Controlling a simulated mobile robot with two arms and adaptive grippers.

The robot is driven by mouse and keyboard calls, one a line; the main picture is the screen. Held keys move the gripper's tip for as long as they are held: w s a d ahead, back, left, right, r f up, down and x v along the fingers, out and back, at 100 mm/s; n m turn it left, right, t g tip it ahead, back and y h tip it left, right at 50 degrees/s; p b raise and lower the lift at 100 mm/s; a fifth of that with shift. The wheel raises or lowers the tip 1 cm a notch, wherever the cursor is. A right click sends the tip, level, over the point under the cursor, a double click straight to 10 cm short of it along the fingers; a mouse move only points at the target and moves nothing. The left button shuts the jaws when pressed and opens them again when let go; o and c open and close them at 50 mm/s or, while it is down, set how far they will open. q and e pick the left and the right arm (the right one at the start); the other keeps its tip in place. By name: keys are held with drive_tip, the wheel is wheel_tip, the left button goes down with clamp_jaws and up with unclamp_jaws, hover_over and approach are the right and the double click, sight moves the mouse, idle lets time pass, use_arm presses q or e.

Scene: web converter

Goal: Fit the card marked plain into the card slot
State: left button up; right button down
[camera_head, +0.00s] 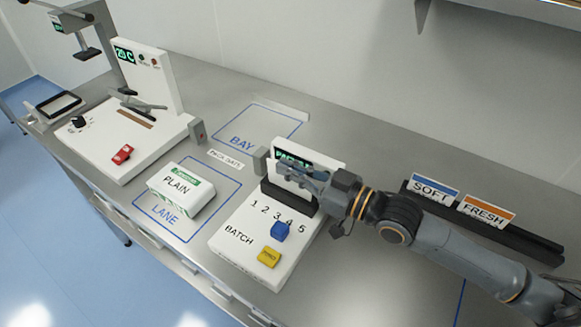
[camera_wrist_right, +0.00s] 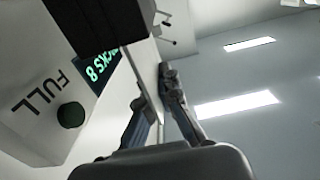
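My right gripper (camera_head: 288,172) reaches in front of the batch unit's upright panel (camera_head: 330,172). In the right wrist view, its fingers (camera_wrist_right: 158,105) appear closed on a thin white card (camera_wrist_right: 149,72), seen edge-on; its print is hidden. A black holder (camera_head: 290,198), which looks like the card slot, stands at the panel's foot, partly covered by the gripper. A dark block (camera_wrist_right: 100,18) lies beside the card's far end in the wrist view; I cannot tell whether the card is inside it. My left gripper is not in view.
A pack marked PLAIN (camera_head: 180,192) sits in the LANE outline. The BAY outline (camera_head: 262,122) is empty. SOFT (camera_head: 434,189) and FRESH (camera_head: 486,211) cards stand in a black rack (camera_head: 530,243). The batch unit has blue (camera_head: 280,230) and yellow (camera_head: 268,257) blocks.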

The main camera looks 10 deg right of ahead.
sight(291, 192)
drive_tip(key=shift+f+b, duration=1.05)
drive_tip(key=shift+f, duration=0.45)
drive_tip(key=c, duration=1.4)
unclamp_jaws()
drive_tip(key=shift+c, duration=0.2)
drive_tip(key=v, duration=1.2)
